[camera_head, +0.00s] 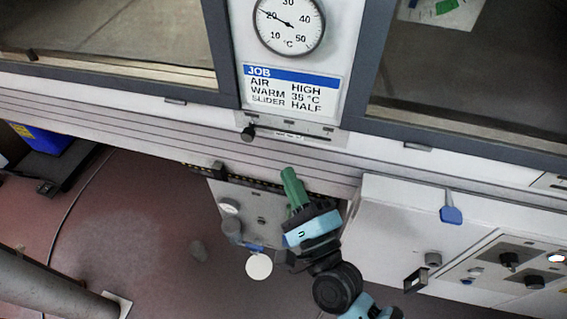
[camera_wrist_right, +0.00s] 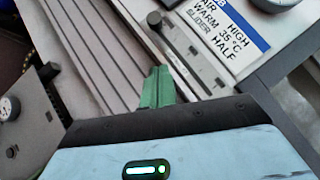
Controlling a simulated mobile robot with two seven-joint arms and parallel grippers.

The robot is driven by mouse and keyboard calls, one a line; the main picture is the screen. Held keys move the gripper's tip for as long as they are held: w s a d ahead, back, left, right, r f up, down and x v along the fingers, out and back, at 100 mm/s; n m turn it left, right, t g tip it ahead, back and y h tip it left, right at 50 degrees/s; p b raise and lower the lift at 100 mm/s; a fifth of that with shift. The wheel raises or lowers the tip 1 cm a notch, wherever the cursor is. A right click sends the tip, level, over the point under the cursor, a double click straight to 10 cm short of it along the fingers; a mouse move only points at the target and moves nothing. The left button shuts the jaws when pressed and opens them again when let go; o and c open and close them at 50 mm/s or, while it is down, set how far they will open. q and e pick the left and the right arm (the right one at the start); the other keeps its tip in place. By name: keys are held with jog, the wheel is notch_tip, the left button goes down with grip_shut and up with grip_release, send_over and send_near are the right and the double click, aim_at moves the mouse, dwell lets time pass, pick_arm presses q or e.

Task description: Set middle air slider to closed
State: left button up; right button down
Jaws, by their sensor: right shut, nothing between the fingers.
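The middle air slider has a black knob (camera_head: 249,133) on a grey slotted plate (camera_head: 317,138) under the JOB card. The knob is at the left end of the slot in the head view; the end markings are too small to read. In the wrist view the knob (camera_wrist_right: 154,18) is at the upper end of the slanting slot. My right gripper (camera_head: 292,178) has green fingers, shut and empty, below the slider and apart from the knob. The fingers also show in the wrist view (camera_wrist_right: 157,86). My left gripper is not in view.
The JOB card (camera_head: 290,88) reads AIR HIGH, WARM 35 °C, SLIDER HALF. A dial thermometer (camera_head: 289,22) sits above it. Dark-framed windows flank both. A white cabinet with a blue handle (camera_head: 451,214) stands right of my gripper. A grey panel with a gauge (camera_head: 229,207) is left.

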pick_arm(q)
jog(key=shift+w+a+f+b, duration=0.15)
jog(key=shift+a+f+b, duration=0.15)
jog(key=shift+b, duration=0.15)
pick_arm(e)
jog(key=shift+v, duration=3)
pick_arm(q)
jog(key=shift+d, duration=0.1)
